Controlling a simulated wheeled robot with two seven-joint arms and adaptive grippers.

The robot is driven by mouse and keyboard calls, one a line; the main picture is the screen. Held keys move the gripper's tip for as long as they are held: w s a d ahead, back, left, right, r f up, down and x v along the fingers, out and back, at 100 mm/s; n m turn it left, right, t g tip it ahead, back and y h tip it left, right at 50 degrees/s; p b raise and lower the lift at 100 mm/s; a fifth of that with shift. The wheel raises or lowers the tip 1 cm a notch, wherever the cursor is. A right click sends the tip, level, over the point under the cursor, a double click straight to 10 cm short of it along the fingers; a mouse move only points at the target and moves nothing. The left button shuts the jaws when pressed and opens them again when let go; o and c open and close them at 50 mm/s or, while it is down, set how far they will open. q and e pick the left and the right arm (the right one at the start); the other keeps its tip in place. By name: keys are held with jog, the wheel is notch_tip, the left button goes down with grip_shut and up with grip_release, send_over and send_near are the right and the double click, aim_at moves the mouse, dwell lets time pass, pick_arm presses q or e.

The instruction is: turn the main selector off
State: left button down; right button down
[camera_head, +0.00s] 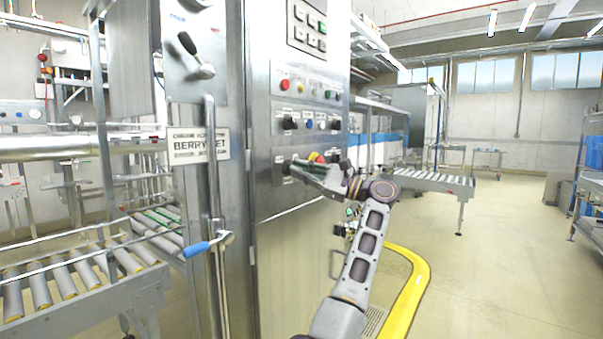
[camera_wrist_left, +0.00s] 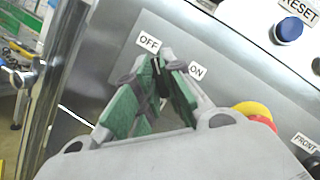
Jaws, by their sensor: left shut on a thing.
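The main selector (camera_head: 286,169) is a small dark knob on the lower row of the steel cabinet's front panel. In the left wrist view the selector (camera_wrist_left: 156,72) shows only as a dark part between the fingertips, mostly hidden. Its OFF label (camera_wrist_left: 149,42) is at upper left and its ON label (camera_wrist_left: 196,71) at right. I cannot tell which way the knob points. My left gripper (camera_head: 295,167) reaches the panel from the right; its green-padded fingers (camera_wrist_left: 158,78) are shut on the selector. My right gripper is in neither view.
A red and yellow emergency stop (camera_wrist_left: 257,112) sits close to the right of my left gripper, with a blue RESET button (camera_wrist_left: 288,30) above. More buttons (camera_head: 308,123) fill the panel. A blue-handled lever (camera_head: 197,249) juts from the cabinet. Roller conveyors (camera_head: 85,277) stand left; open floor lies right.

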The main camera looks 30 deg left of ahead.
pick_arm(q)
jog(key=c, duration=1.5)
grip_release()
jog(key=shift+v, duration=6.05)
